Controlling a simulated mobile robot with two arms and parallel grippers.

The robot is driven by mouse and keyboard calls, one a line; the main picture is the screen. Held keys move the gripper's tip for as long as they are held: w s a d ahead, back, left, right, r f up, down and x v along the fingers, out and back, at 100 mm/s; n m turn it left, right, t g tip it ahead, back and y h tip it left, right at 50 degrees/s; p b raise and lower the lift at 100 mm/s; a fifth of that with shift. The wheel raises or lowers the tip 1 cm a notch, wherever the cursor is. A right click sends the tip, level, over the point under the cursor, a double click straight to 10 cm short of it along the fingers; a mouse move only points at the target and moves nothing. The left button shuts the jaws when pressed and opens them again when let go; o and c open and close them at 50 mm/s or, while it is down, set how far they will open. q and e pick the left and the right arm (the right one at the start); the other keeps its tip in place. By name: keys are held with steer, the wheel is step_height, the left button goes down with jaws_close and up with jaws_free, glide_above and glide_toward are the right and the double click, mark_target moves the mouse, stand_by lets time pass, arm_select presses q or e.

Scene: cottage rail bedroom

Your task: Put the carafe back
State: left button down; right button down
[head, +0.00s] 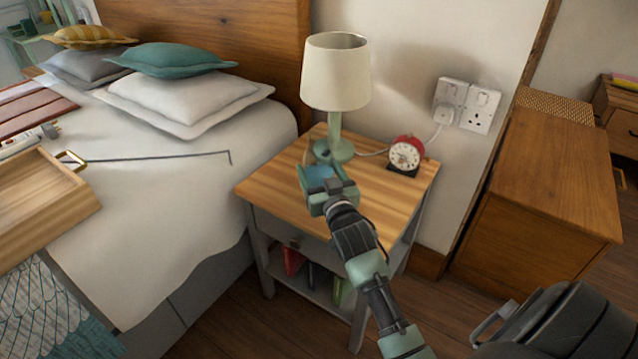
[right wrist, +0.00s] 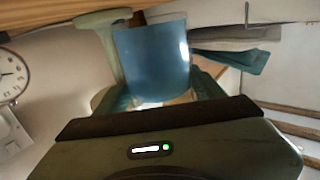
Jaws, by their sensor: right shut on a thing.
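The carafe shows as a blue, glassy thing (right wrist: 152,62) in the right wrist view, between the fingers of my right gripper (right wrist: 160,98). In the head view only a small blue patch of the carafe (head: 319,172) shows, mostly hidden by my right gripper (head: 318,178). The gripper is shut on it, over the bedside table (head: 390,205), just in front of the green lamp base. I cannot tell whether the carafe touches the tabletop. My left gripper is not in view.
The lamp (head: 337,85) stands close behind the carafe, and a red alarm clock (head: 406,155) is to the right with a cable nearby. The tabletop's front right is bare. A bed (head: 200,160) with a wooden tray (head: 40,195) is at left, a wooden cabinet (head: 550,180) at right.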

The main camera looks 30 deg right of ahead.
step_height(320, 180, down, 3)
steer(key=shift+f+b, duration=0.1)
steer(key=shift+b, duration=0.4)
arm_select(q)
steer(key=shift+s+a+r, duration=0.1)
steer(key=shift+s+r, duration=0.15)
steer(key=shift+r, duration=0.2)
arm_select(e)
steer(key=shift+c, duration=1)
jaws_free()
steer(key=shift+f, duration=0.1)
